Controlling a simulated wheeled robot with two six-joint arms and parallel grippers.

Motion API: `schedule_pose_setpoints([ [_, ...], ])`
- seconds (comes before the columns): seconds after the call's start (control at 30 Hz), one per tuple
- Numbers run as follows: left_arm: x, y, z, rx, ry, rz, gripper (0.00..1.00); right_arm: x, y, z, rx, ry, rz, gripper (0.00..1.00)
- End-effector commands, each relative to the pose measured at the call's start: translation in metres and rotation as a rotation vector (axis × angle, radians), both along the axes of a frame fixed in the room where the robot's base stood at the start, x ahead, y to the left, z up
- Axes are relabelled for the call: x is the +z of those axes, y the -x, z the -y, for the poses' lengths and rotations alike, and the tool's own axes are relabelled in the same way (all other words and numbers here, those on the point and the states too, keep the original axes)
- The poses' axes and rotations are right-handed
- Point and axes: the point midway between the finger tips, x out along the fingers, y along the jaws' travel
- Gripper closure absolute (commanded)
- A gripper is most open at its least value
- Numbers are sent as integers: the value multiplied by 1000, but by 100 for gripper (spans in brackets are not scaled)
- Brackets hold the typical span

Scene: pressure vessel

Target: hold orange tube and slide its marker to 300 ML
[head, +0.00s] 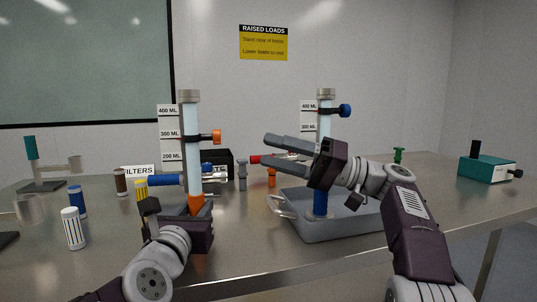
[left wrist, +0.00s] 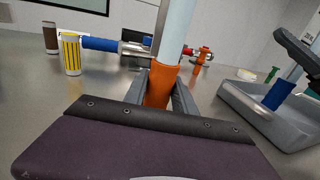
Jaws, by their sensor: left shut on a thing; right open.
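The orange tube (head: 191,110) stands upright, a clear pale-blue tube with a grey cap and orange base. Its orange marker knob (head: 217,136) sits on a dark band around the tube, about level with the 300 ML line of the scale card (head: 169,133). My left gripper (left wrist: 160,85) is shut on the orange base (left wrist: 160,84), which shows between its fingers in the left wrist view. My right gripper (head: 268,150) is open and empty, to the right of the orange tube and the knob, apart from both, in front of the blue tube (head: 325,118).
The blue tube with its blue knob (head: 345,110) stands in a grey tray (head: 345,228). Several small cylinders, a white-striped one (head: 73,228) among them, stand at left. A blue-handled tool (head: 165,180) lies behind the orange tube. A teal box (head: 487,169) stands far right.

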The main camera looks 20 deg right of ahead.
Motion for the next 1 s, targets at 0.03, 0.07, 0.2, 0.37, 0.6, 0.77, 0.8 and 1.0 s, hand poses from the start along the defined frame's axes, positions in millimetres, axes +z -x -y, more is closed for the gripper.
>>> schedule_pose_setpoints([
  [0.03, 0, 0, 0, 0, 0, -1, 100, 0, 0, 0, 0, 0, 0, 50],
  [0.07, 0, 0, 0, 0, 0, -1, 60, 0, 0, 0, 0, 0, 0, 50],
  [0.2, 0, 0, 0, 0, 0, -1, 43, 0, 0, 0, 0, 0, 0, 50],
  [0.37, 0, 0, 0, 0, 0, 0, 43, 0, 0, 0, 0, 0, 0, 50],
  [0.6, 1, 18, -5, -1, 2, 3, 43, 0, 0, 0, 0, 0, 0, 50],
  [0.77, 11, 48, -17, 11, -7, -7, 43, 32, 0, 0, 0, 0, 1, 50],
  [0.8, 11, 48, -19, 19, -10, -12, 43, 43, 0, 0, 0, 0, 1, 50],
  [1.0, 13, 66, -21, 4, -6, -5, 43, 92, 0, 0, 0, 0, 0, 50],
])
